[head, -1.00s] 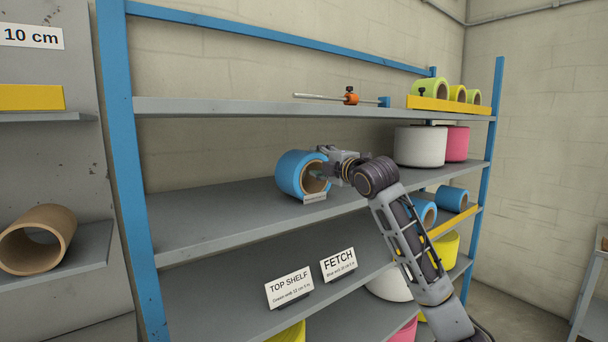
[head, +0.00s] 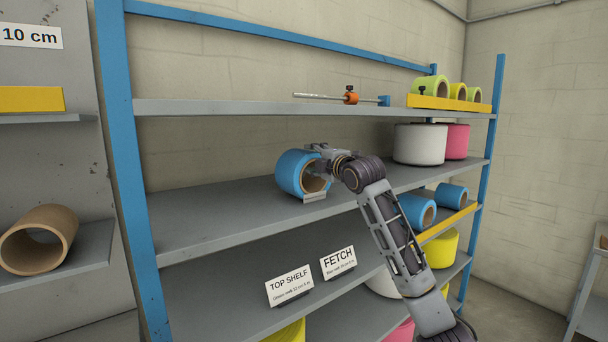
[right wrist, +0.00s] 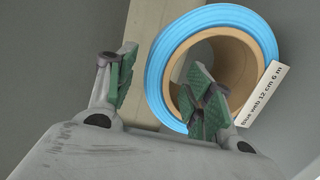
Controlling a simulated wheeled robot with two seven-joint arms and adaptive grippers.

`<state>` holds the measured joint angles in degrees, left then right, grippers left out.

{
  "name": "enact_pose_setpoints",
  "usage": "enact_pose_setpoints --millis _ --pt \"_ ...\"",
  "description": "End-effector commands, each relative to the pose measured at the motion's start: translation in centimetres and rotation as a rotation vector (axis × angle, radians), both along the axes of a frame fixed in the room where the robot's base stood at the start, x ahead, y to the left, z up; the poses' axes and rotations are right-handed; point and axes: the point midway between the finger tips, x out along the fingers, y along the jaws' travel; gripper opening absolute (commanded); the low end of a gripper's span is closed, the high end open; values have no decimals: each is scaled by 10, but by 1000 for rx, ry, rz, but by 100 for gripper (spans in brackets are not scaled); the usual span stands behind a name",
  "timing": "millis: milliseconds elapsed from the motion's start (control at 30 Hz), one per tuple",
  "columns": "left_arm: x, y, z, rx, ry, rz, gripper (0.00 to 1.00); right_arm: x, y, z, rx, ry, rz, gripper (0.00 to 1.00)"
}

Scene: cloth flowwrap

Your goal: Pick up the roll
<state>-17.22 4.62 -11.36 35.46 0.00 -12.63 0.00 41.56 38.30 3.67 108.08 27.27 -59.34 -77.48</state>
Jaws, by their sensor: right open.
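A blue roll (head: 291,173) with a brown cardboard core lies on its side on the middle shelf, its open end facing right. It also shows in the right wrist view (right wrist: 159,62), where a white card (right wrist: 262,94) reading "Blue web 12 cm 6 m" stands at its edge. My right gripper (head: 316,153) is at the upper right of the roll, open. In the right wrist view the gripper (right wrist: 165,86) has one finger over the core mouth and the other outside the rim. I cannot tell whether either touches. My left gripper is out of view.
A white roll (head: 419,146) and a pink roll (head: 457,142) stand farther right on the same shelf. The upper shelf (head: 230,106) runs above the gripper. A blue post (head: 130,190) stands left. The shelf left of the roll is clear.

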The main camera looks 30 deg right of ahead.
Motion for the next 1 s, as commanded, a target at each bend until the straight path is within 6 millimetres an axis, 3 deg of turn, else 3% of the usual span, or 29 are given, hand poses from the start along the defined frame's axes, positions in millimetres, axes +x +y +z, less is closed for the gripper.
enact_pose_setpoints --millis 400,967,1000 --pt "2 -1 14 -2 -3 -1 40 35 -6 1 0 0 1 52" --pt "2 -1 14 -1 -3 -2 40 38 -6 0 -1 0 0 52" --pt "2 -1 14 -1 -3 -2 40 38 -6 0 -1 0 0 48"
